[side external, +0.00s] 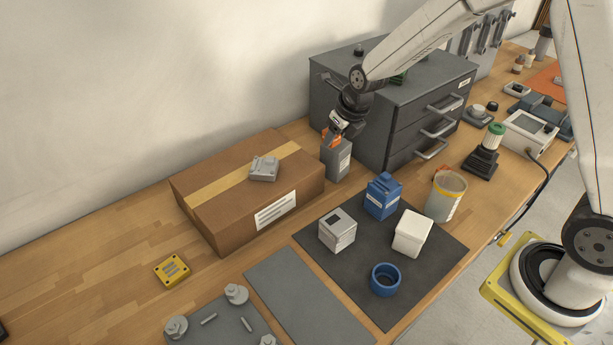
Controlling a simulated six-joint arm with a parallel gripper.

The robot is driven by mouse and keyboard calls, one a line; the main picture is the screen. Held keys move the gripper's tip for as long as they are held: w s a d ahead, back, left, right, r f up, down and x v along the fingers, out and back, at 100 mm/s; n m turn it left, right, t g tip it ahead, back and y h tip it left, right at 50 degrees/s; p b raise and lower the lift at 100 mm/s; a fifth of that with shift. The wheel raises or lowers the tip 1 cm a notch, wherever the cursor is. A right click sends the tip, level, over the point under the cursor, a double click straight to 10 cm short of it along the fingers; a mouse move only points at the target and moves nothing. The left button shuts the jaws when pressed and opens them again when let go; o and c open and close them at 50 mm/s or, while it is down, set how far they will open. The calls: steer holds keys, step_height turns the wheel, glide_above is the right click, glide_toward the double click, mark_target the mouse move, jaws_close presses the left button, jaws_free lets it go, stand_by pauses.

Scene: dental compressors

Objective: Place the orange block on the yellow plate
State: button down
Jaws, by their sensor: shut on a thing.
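The orange block (331,138) shows as a small patch of orange at the fingertips of my gripper (336,131). My gripper points down and is shut on it; the dark fingers hide part of the block. The yellow plate (172,270) is a small square with dark markings, lying flat on the wooden table at the lower left. It is well away from my gripper, on the other side of the cardboard box.
The cardboard box (215,205), with a grey device (264,168) on top, stands between my gripper and the plate. A grey drawer cabinet (400,115) stands close on the right. Several containers stand on a dark mat (385,312).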

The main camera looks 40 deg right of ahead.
steer(key=s+a+r+n+g+y, duration=0.1)
steer(key=s+a+n, duration=0.3)
steer(key=a, duration=0.7)
steer(key=s+a+n+g+y, duration=0.1)
steer(key=s+a+n+y, duration=0.2)
steer(key=a, duration=0.8)
steer(key=s+a+r+n+g, duration=0.1)
steer(key=s+a+n, duration=0.35)
steer(key=a, duration=0.65)
glide_toward(171, 269)
steer(key=shift+s+a+f+n, duration=0.15)
steer(key=shift+s+a+n, duration=0.05)
steer(key=shift+a, duration=0.2)
steer(key=shift+s+a+f+n, duration=0.15)
steer(key=shift+a+f, duration=0.05)
steer(key=shift+a, duration=0.15)
steer(key=shift+w+a+f, duration=0.35)
steer(key=shift+w+f, duration=0.15)
steer(key=shift+f, duration=0.2)
steer(key=shift+w+a+f, duration=0.15)
steer(key=shift+w+f, duration=0.05)
steer(key=shift+f, duration=1.6)
steer(key=shift+f, duration=0.2)
